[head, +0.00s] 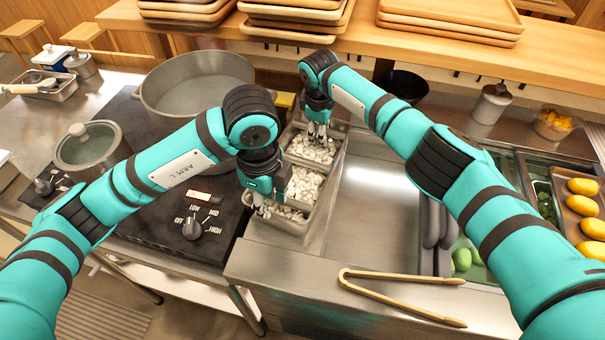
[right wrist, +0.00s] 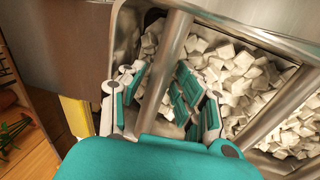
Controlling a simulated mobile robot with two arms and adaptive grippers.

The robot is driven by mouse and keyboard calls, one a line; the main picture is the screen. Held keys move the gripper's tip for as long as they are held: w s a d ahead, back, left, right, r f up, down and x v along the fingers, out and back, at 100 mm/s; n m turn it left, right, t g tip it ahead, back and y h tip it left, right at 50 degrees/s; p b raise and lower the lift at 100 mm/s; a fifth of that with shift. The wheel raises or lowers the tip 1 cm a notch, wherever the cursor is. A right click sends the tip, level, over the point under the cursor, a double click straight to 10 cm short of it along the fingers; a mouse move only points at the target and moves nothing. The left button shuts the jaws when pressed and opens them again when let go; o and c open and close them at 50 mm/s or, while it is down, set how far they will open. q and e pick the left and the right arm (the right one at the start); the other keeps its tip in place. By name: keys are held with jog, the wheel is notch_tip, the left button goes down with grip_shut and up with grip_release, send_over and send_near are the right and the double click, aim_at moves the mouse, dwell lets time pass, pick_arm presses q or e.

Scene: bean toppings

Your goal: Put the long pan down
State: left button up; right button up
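A long steel pan or row of pans (head: 325,190) with white cubes in several sections stands at the centre, right of the stove; I cannot tell whether it is one piece or rests on the counter. My left gripper (head: 262,207) points down at its near section, its tips close to the cubes and left rim. My right gripper (head: 318,133) points down over the far section. In the right wrist view, the right gripper (right wrist: 158,88) has its fingers on either side of a steel bar (right wrist: 177,35) above the cubes; I cannot tell whether they clamp it.
A large round pot (head: 185,95) and a lidded pot (head: 90,150) stand on the stove at left. Wooden tongs (head: 385,283) lie at the front. Trays of yellow food (head: 580,205) are at right. A wooden shelf (head: 345,48) with stacked trays spans the back. The steel surface (head: 370,215) right of the pan is clear.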

jog(key=shift+r, duration=0.2)
pick_arm(q)
notch_tip(320, 180, up, 5)
jog(key=shift+s+r, duration=0.1)
jog(key=shift+s, duration=0.05)
pick_arm(e)
notch_tip(320, 180, up, 11)
jog(key=s, duration=0.2)
jog(key=shift+a+r, duration=0.2)
jog(key=shift+a, duration=0.25)
